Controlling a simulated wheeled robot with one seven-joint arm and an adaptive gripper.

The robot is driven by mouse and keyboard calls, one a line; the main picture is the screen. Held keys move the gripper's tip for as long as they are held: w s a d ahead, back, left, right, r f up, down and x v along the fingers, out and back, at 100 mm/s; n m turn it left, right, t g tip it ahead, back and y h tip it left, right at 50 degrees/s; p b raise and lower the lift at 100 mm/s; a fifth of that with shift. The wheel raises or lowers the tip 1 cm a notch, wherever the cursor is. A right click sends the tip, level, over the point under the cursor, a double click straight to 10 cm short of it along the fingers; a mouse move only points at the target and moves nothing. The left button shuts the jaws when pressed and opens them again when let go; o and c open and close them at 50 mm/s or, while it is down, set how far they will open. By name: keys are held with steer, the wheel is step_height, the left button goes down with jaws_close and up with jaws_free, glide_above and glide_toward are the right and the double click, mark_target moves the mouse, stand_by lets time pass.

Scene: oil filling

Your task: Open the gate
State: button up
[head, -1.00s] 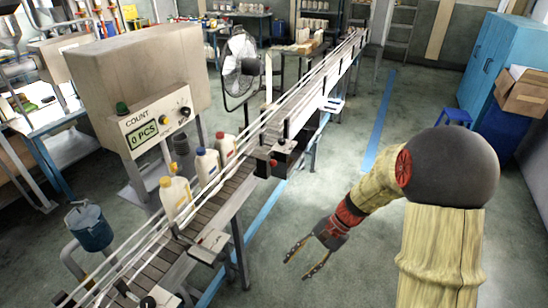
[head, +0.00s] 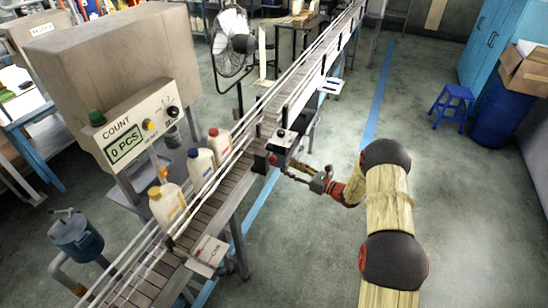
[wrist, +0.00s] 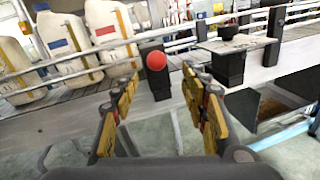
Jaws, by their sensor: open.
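In the wrist view, a red ball knob (wrist: 156,60) on a black post (wrist: 158,82) stands at the side of the conveyor. I take it to be the gate's handle; the gate itself is hard to make out. In the head view the red knob (head: 272,159) is small, beside a control box (head: 284,139) on the conveyor's edge. My gripper (head: 287,172) is near this edge; it also shows in the wrist view (wrist: 158,88). Its fingers are open and empty, to either side of the knob in the picture. Contact cannot be told.
Three white bottles with yellow (head: 168,200), blue (head: 201,168) and red caps (head: 220,143) stand on the conveyor (head: 198,215). A counter box reading 0 PCS (head: 125,148) is behind them. A blue stool (head: 452,103) and barrel (head: 503,118) stand right.

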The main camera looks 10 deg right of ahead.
mark_target(275, 161)
steer(key=x, duration=0.7)
steer(key=shift+a+r, duration=0.2)
steer(key=shift+a, duration=0.2)
steer(key=shift+c, duration=1.2)
jaws_close()
